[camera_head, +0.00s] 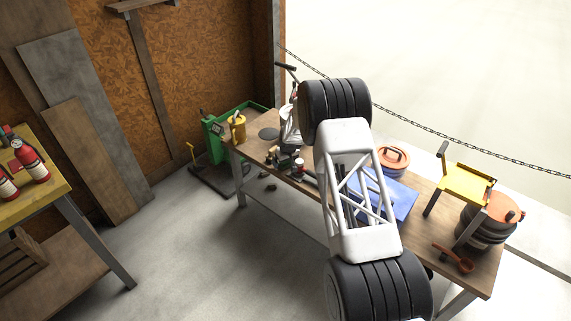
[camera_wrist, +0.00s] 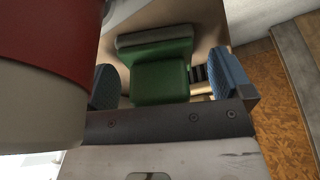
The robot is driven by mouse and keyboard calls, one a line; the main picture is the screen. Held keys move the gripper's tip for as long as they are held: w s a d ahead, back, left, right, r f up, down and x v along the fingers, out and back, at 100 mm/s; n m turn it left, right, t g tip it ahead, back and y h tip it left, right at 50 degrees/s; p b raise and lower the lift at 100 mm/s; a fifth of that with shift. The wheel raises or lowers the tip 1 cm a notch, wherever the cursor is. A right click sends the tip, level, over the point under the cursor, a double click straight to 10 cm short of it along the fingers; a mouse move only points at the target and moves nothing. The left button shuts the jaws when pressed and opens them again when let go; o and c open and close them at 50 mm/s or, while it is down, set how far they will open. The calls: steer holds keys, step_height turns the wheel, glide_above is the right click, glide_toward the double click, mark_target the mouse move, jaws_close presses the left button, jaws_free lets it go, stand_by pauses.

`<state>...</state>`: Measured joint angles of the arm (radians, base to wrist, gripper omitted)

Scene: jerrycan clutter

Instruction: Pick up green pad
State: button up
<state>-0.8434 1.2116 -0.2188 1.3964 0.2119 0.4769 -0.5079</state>
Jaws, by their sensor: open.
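The green pad (camera_wrist: 160,78) shows in the wrist view, with a grey bar along its upper edge. My gripper (camera_wrist: 166,88) is open, with one blue ribbed finger on either side of the pad. Gaps show between the pad and both fingers, so they do not visibly grip it. The near edge of the pad meets the dark gripper body in the picture; I cannot tell whether they touch. In the head view, my arm covers part of the workbench, and I cannot make out the pad clearly there.
A large red and off-white rounded thing (camera_wrist: 45,75) fills the left of the wrist view, close to the camera. On the workbench (camera_head: 428,205) are a blue flat thing (camera_head: 402,200), an orange-lidded container (camera_head: 394,158) and a yellow stand (camera_head: 462,184). A chain (camera_head: 440,134) hangs behind.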

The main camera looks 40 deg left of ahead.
steer(key=c, duration=1.1)
steer(key=shift+r, duration=0.1)
steer(key=shift+r, duration=4.9)
